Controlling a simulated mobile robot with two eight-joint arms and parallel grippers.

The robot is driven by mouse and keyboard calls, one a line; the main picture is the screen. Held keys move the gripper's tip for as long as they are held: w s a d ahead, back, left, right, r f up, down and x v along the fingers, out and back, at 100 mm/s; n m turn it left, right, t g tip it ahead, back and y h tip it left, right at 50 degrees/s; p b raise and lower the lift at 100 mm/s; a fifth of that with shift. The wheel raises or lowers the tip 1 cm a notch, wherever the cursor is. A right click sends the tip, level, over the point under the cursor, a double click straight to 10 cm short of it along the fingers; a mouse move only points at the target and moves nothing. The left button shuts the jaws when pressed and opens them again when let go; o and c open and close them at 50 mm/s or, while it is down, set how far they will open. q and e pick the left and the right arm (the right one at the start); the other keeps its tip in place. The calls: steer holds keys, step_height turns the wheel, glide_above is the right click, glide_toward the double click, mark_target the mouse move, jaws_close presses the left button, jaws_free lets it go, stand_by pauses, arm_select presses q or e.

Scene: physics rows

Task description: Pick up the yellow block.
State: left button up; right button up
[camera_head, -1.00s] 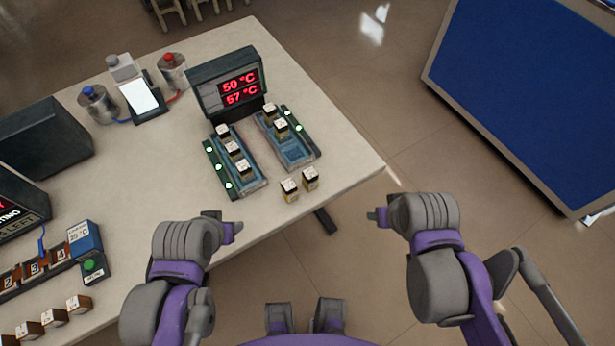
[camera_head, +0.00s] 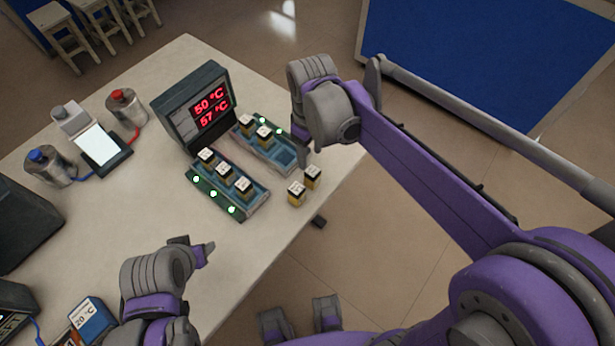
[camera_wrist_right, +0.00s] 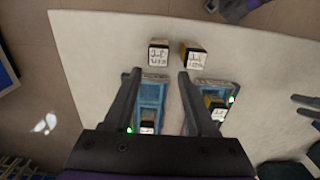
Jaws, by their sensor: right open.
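Several small blocks with yellow lower sides, dark bands and white labelled tops are in view, so I cannot tell which single one is the yellow block. Two stand on the bare table near its right edge: a left block (camera_head: 296,194) and a right block (camera_head: 312,177). Both also show in the right wrist view, a block (camera_wrist_right: 159,54) and another block (camera_wrist_right: 194,57), beyond my fingertips. My right gripper (camera_head: 302,148) is open and empty above the end of the right blue tray (camera_head: 284,157). My left gripper (camera_head: 196,250) is low over the table's front; its opening is unclear.
The left blue tray (camera_head: 256,196) holds several blocks; the right tray holds two. A dark temperature display (camera_head: 190,105) stands behind them. Metal canisters (camera_head: 126,107) and a white-screened device (camera_head: 99,143) stand further left. The table edge runs close to the two loose blocks.

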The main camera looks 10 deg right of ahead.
mark_target(312, 171)
steer(key=f, duration=0.9)
steer(key=shift+s+d+f+b, duration=0.1)
steer(key=shift+d+f+b, duration=0.2)
steer(key=shift+f, duration=0.05)
jaws_close()
